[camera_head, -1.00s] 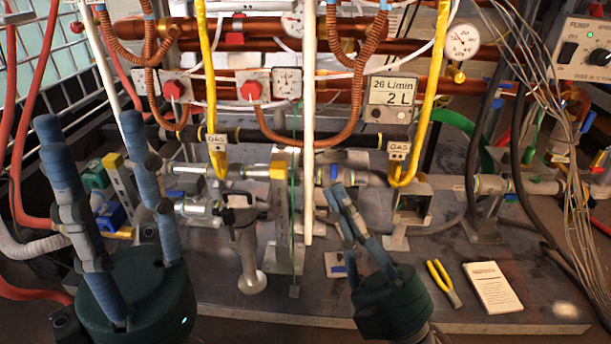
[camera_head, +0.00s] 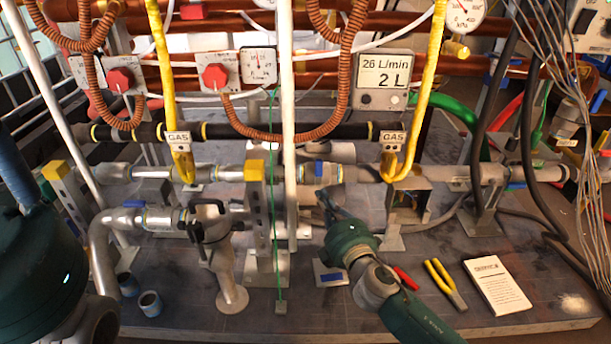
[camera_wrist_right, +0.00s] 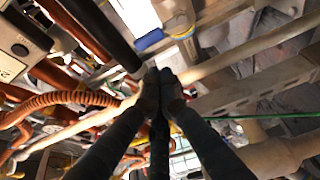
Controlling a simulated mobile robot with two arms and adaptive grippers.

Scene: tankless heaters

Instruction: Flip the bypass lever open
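No lever is labelled as the bypass. A small blue lever (camera_head: 319,170) sits on the valve of the horizontal pipe at mid-picture; a blue handle (camera_wrist_right: 150,40) shows above my fingertips in the right wrist view. My right gripper (camera_head: 325,200) is just below that valve, its fingertips apart from the blue lever. In the wrist view its fingertips (camera_wrist_right: 161,88) meet, with nothing visible between them. My left gripper is at the left edge, fingertips out of frame.
Yellow gas hoses (camera_head: 415,100) and a white upright pipe (camera_head: 288,130) stand close around the valve. A flow meter (camera_head: 383,80) hangs above.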

